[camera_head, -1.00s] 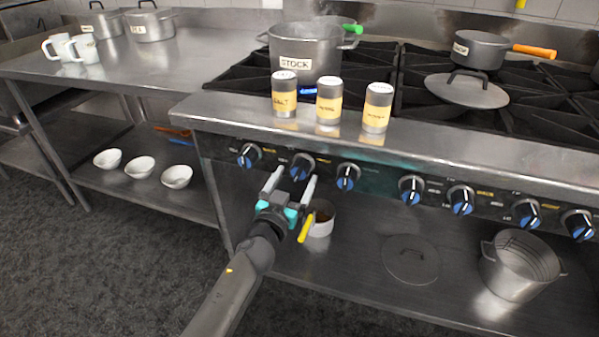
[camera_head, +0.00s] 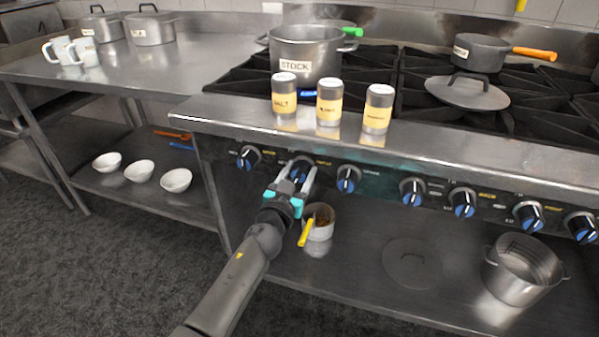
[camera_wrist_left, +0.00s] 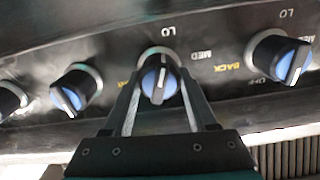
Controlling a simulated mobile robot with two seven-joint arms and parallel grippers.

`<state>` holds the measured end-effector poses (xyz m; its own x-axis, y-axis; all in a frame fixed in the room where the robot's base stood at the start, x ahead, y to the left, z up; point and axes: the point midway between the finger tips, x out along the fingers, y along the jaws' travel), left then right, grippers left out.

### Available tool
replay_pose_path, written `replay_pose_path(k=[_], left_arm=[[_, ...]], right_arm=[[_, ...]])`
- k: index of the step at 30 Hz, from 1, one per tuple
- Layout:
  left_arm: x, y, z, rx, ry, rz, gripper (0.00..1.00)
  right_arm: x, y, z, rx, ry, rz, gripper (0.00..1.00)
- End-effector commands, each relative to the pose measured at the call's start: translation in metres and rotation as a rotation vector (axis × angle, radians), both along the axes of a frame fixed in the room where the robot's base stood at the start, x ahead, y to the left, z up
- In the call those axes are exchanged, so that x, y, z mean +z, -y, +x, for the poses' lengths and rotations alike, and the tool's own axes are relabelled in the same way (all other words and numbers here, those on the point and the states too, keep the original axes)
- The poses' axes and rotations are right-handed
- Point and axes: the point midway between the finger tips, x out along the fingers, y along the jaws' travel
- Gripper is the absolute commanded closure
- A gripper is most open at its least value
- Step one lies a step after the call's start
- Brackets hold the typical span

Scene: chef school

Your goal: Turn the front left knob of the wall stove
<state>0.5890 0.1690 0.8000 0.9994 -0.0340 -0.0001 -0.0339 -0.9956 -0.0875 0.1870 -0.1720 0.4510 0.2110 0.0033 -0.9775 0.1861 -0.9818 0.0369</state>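The wall stove (camera_head: 400,155) has a row of black-and-blue knobs along its front panel. My left gripper (camera_head: 298,174) is at the second knob from the left (camera_head: 300,167). In the left wrist view that knob (camera_wrist_left: 158,84) sits between the two fingertips of my left gripper (camera_wrist_left: 161,90), its white pointer line roughly upright in the picture. The fingers look open, one on each side of the knob; I cannot tell whether they touch it. The leftmost knob (camera_head: 249,157) and the third knob (camera_head: 349,178) are free on either side. My right gripper is not in view.
A salt shaker (camera_head: 284,93) and two other shakers stand on the stove's front ledge above the knobs. A stock pot (camera_head: 306,48) is on the burners. Below, a small pot with a yellow handle (camera_head: 320,222) stands on the shelf near my left gripper.

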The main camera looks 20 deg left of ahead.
Motion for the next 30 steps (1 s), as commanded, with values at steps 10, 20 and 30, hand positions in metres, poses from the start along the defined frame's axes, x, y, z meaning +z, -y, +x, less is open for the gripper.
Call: replay_pose_path(k=[10, 20, 30], left_arm=[[-0.0001, 0.0001, -0.0002, 0.0, 0.0, 0.0, 0.82], [-0.0002, 0.0002, -0.0002, 0.0, 0.0, 0.01, 0.98], [-0.0005, 0.001, -0.0003, 0.0, 0.005, 0.161, 0.98]], right_arm=[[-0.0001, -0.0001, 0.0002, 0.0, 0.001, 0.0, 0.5], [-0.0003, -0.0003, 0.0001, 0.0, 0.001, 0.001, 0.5], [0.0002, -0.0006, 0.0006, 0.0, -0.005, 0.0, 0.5]])
